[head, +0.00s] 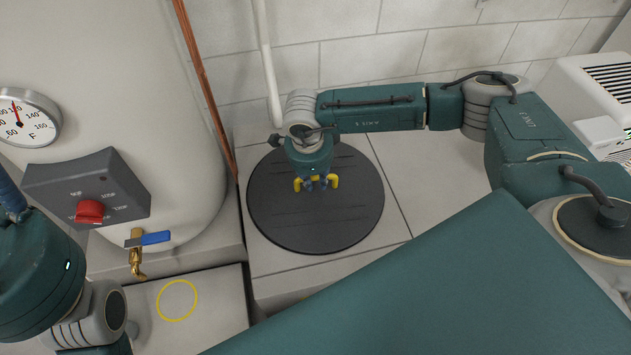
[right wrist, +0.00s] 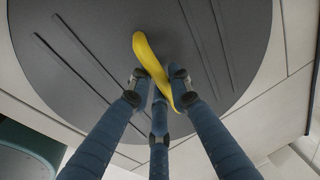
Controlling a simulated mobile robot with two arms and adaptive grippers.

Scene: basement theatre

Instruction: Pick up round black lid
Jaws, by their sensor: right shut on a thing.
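The round black lid (head: 290,230) is a wide, dark, flat disc with thin raised ribs and a curved yellow handle (head: 333,181) at its middle. It lies flat over pale tiles; I cannot tell whether it touches them. My right gripper (head: 315,184) comes down from above at the lid's middle, its fingers shut on the yellow handle. In the right wrist view the blue fingers close around the handle (right wrist: 142,50), with the lid's dark face (right wrist: 230,30) behind. At the left edge of the head view, only a blue piece of my left gripper (head: 10,197) shows.
A pale tank with a dial gauge (head: 27,118), a control box with a red knob (head: 90,210) and a brass tap (head: 137,258) stands at left. A copper pipe (head: 205,90) and a white pipe (head: 266,60) run near the lid. White machinery (head: 595,95) stands at right.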

